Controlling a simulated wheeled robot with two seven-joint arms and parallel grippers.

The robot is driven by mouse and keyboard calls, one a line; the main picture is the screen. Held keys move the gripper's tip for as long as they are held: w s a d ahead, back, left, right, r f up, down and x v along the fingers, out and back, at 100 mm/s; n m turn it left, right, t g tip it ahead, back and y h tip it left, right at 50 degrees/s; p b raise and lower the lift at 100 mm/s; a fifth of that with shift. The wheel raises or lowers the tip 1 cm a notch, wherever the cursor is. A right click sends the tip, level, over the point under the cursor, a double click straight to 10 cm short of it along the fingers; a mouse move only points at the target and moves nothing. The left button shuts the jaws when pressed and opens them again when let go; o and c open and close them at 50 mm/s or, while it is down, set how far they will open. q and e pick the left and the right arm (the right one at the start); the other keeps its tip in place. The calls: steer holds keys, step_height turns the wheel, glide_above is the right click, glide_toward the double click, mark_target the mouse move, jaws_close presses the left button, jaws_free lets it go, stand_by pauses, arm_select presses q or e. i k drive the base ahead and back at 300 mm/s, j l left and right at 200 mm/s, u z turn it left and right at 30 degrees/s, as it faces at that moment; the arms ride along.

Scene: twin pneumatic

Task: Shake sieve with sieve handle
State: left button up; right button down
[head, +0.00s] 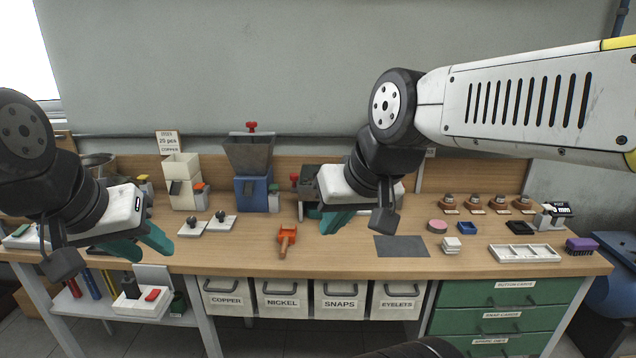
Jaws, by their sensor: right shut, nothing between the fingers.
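A round grey metal pan (97,160), which may be the sieve, stands at the back left of the bench, partly hidden behind my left arm. I cannot make out a sieve handle on it. My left gripper (146,246), with teal fingers, hangs over the bench's front left edge, to the front right of the pan. I cannot tell how far its fingers are apart. My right gripper (336,222) is shut and empty above the middle of the bench, well away from the pan.
An orange scoop-like tool (286,238) lies mid-bench. A blue hopper machine (252,190) and a cream hopper (182,188) stand behind it. A grey mat (402,246) and a white tray (524,253) lie to the right. Labelled bins (283,298) hang below the bench top.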

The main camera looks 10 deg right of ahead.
mark_target(293, 177)
steer(key=z, duration=0.35)
steer(key=i+l+z, duration=0.3)
steer(key=i+l, duration=0.55)
steer(key=i, duration=0.1)
